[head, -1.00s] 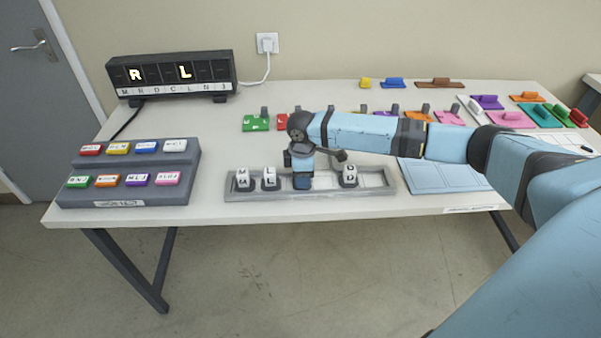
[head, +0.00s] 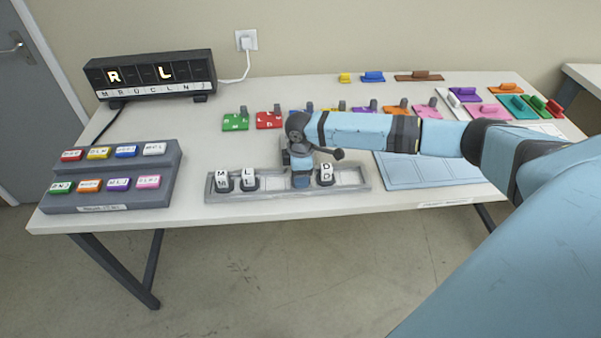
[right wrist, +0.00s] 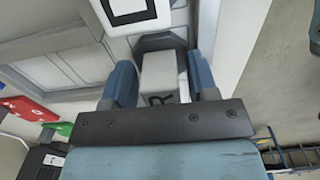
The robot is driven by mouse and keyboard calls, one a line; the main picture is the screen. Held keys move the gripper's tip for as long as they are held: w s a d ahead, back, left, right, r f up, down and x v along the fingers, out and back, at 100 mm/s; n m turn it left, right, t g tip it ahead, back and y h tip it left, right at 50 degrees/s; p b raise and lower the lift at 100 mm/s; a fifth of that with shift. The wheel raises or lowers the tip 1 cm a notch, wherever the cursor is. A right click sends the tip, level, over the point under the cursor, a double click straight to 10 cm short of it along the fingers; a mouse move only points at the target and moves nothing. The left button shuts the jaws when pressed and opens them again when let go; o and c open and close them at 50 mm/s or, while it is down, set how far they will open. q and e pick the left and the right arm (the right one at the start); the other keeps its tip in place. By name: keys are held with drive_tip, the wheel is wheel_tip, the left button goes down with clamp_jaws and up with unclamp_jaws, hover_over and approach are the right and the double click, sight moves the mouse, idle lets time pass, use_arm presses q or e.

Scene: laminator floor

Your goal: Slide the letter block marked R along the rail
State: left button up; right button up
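The letter rail (head: 352,180) is a grey tray along the table's front edge. The white block marked R (right wrist: 160,78) shows in the right wrist view between the two blue fingers of my right gripper (right wrist: 163,85). In the head view my right gripper (head: 301,180) is down at the rail and hides the R block. Left of it stand blocks M (head: 222,179) and L (head: 249,180), with a gap before the gripper. Block D (head: 326,174) stands close on its right. My left gripper is not in view.
A black display (head: 150,75) shows lit R and L. A grey stepped stand (head: 110,190) with coloured labelled blocks is at the left. Coloured handled pieces (head: 268,119) stand behind the rail. A pale blue panel (head: 430,170) lies right of it. The rail's right end is empty.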

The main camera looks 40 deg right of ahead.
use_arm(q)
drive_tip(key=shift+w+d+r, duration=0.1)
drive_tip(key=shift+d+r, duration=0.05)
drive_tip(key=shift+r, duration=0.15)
use_arm(e)
drive_tip(key=shift+s+f, duration=0.1)
use_arm(q)
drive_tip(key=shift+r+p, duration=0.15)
drive_tip(key=shift+p, duration=0.25)
use_arm(e)
wheel_tip(320, 180, up, 14)
idle(0.3)
